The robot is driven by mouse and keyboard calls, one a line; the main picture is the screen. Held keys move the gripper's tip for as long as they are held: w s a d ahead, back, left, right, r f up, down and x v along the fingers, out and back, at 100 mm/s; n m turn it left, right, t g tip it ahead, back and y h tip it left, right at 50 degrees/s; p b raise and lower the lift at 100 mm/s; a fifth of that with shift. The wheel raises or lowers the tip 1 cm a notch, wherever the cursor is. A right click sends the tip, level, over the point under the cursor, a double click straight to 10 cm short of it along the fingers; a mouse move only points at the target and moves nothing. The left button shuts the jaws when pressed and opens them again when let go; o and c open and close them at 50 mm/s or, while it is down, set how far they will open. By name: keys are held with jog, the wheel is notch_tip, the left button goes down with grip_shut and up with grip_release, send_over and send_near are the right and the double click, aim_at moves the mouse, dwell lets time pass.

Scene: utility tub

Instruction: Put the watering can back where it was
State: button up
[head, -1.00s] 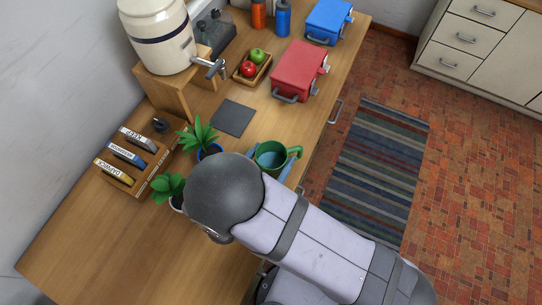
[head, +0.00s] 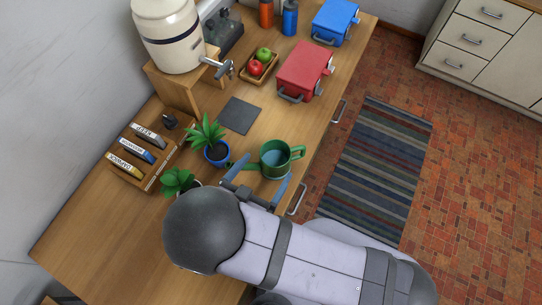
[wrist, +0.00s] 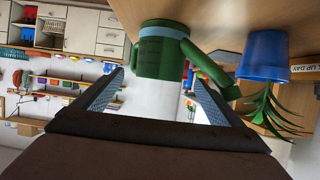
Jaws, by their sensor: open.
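The green watering can (head: 268,170) stands upright on the wooden worktop, its handle to the right and its spout to the left towards the blue-potted plant (head: 217,153). Its open top shows a bluish inside. My gripper (head: 257,183) is open, its two blue fingers on the near side of the can. In the wrist view the can (wrist: 152,58) appears ahead of and between the spread fingers (wrist: 155,85), with nothing clamped. Whether a finger touches the can I cannot tell. The blue pot (wrist: 264,57) shows to its right there.
A bare dark grey square mat (head: 239,115) lies beyond the blue pot. A second plant (head: 177,181) stands by my arm. A labelled rack (head: 140,157), a cream dispenser (head: 170,38), a fruit tray (head: 259,69), a red box (head: 305,70) and a blue box (head: 336,22) line the worktop.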

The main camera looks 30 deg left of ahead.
jog(key=shift+p+v, duration=0.7)
jog(key=shift+v, duration=1.7)
notch_tip(320, 180, up, 2)
jog(key=m+h, duration=0.1)
jog(key=m, duration=0.1)
send_over(260, 157)
jog(key=shift+r, duration=0.1)
jog(key=w+a+g+y+b, duration=0.1)
jog(key=w+g+y+b, duration=0.2)
jog(key=w, duration=0.9)
jog(key=w+d+r+n+g+y+b, duration=0.15)
jog(key=w+d+g, duration=0.25)
jog(key=d, duration=0.5)
jog(key=s+d+g+h, duration=0.1)
jog(key=s+d+g, duration=0.1)
jog(key=s+d, duration=0.3)
jog(key=s+d+g+h+b, duration=0.1)
jog(key=s+d, duration=0.4)
jog(key=d, duration=0.8)
jog(key=s+d+g+h+b, duration=0.1)
jog(key=s+d+g, duration=0.2)
jog(key=d, duration=0.6)
jog(key=shift+s+d+f+g, duration=0.15)
jog(key=shift+s+f+g, duration=0.15)
jog(key=shift+s, duration=0.7)
